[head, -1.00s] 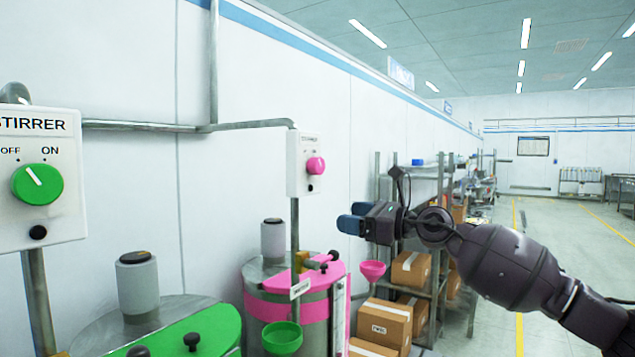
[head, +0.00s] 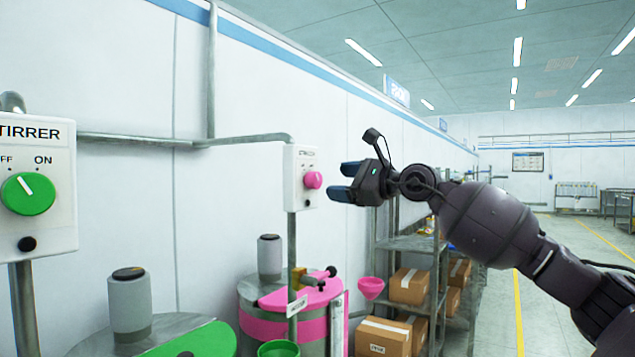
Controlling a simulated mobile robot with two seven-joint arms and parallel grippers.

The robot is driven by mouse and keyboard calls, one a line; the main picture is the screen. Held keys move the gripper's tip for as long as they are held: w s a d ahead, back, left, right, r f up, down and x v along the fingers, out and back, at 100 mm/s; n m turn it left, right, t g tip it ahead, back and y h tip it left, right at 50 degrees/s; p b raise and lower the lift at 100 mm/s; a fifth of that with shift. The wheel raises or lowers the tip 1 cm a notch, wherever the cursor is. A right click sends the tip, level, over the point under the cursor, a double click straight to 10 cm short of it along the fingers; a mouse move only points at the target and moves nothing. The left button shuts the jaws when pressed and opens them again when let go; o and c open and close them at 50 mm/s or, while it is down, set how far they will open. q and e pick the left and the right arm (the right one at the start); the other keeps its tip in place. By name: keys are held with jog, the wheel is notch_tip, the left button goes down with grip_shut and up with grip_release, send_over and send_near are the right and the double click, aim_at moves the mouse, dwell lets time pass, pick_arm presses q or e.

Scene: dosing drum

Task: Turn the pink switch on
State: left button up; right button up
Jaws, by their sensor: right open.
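The pink switch (head: 313,180) is a round knob on a small white control box (head: 298,196) on a post by the wall. The box's lettering is too small to read, and I cannot tell the knob's setting. My right gripper (head: 343,182) is open and empty just right of the knob, its fingers pointing left toward it. A small gap shows between the fingertips and the knob in the picture. My left gripper is not in view.
A nearer stirrer box with a green knob (head: 28,194) stands at the left. Below are a pink-lidded drum (head: 262,322), a green-lidded drum (head: 205,342) and a pink funnel (head: 370,288). Shelves with cardboard boxes (head: 408,286) stand behind my right arm. The floor at right is open.

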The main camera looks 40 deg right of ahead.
aim_at(318, 181)
jog(key=shift+x, duration=3.3)
jog(key=c, duration=0.9)
